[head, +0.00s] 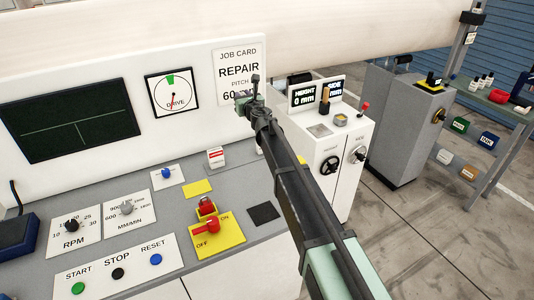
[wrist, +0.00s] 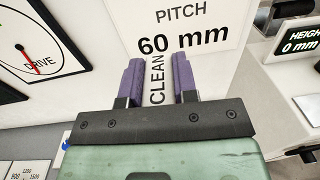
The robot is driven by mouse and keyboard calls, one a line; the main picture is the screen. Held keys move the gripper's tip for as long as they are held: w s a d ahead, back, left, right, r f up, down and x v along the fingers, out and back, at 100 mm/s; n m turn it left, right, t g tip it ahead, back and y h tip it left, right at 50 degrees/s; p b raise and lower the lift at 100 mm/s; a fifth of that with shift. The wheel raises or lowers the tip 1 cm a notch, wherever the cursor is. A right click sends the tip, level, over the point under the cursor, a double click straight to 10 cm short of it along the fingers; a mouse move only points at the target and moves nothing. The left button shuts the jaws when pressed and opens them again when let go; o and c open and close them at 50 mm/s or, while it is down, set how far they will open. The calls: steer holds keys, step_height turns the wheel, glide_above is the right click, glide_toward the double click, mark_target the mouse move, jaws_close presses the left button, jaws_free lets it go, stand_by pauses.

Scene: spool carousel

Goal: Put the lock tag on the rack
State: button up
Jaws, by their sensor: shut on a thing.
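My gripper (wrist: 157,62) has its two purple fingers closed on a narrow white piece (wrist: 156,88) lettered CLEAN, in the wrist view. In the head view my gripper (head: 243,101) is in front of the job card, and what it holds cannot be made out. A small white and red tag (head: 215,157) stands on the grey console, below and left of my gripper; it looks like the lock tag, but its print is too small to read. I cannot tell which thing is the rack.
The job card (head: 238,64) and drive dial (head: 172,92) are on the white back panel. A yellow OFF/ON plate (head: 226,239) with a red handle and a black pad (head: 263,213) lie on the console. A white cabinet (head: 344,145) stands to the right.

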steer(key=s+a, duration=0.1)
steer(key=a, duration=0.1)
steer(key=b, duration=1.6)
glide_above(242, 158)
step_height(242, 158, down, 16)
steer(key=shift+n+y, duration=0.3)
steer(key=shift+y, duration=0.1)
step_height(242, 158, down, 4)
steer(key=b, duration=0.4)
steer(key=shift+f, duration=0.25)
steer(key=shift+r, duration=0.25)
steer(key=shift+f, duration=0.15)
steer(key=o, duration=0.9)
